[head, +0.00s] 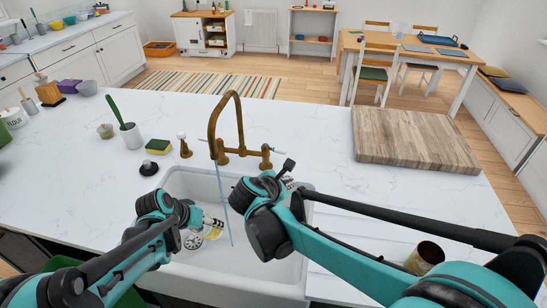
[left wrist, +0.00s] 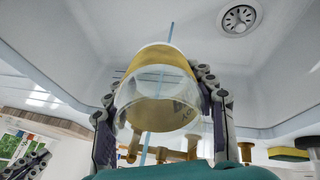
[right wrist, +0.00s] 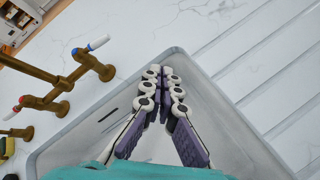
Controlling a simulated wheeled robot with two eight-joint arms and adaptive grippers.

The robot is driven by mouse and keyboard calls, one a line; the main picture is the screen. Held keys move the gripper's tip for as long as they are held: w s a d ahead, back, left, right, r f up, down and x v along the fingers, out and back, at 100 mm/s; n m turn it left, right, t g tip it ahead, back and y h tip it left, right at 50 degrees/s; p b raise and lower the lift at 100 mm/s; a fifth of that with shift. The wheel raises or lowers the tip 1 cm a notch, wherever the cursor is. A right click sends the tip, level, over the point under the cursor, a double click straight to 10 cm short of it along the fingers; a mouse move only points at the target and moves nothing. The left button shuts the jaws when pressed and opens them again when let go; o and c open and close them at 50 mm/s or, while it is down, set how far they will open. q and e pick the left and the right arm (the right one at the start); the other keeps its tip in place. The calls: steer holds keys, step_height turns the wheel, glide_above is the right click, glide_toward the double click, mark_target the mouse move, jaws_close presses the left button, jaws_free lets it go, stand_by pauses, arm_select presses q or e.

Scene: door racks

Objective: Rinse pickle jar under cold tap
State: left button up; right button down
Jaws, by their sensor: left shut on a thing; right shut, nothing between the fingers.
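The pickle jar (left wrist: 160,88) is clear glass with a yellow band. My left gripper (head: 207,222) is shut around its sides, inside the sink (head: 190,181). Only part of the jar (head: 213,233) shows in the head view. A thin blue water stream (head: 222,200) falls from the brass tap's spout (head: 226,100), just right of the jar in the head view. It lines up with the jar in the left wrist view; I cannot tell whether it enters. My right gripper (right wrist: 160,72) is shut and empty over the sink, apart from the blue-tipped cold tap handle (right wrist: 97,43).
A yellow-green sponge (head: 158,146) and a white brush holder (head: 131,137) stand left of the tap. A wooden board (head: 412,140) lies on the right counter. An open can (head: 425,257) is at the lower right, near my right arm. The sink drain (left wrist: 238,19) is clear.

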steer(key=w+a+f+n+t+h, duration=0.1)
steer(key=w+a+n, duration=0.1)
steer(key=a+n, duration=0.25)
steer(key=w+a+n+t, duration=0.2)
steer(key=w+a+n, duration=0.1)
steer(key=a, duration=0.2)
glide_toward(273, 149)
steer(key=w+d+f, duration=0.3)
steer(key=d+f, duration=0.1)
steer(key=shift+w+d+r, duration=0.25)
steer(key=shift+w+d, duration=0.05)
steer(key=shift+w, duration=0.25)
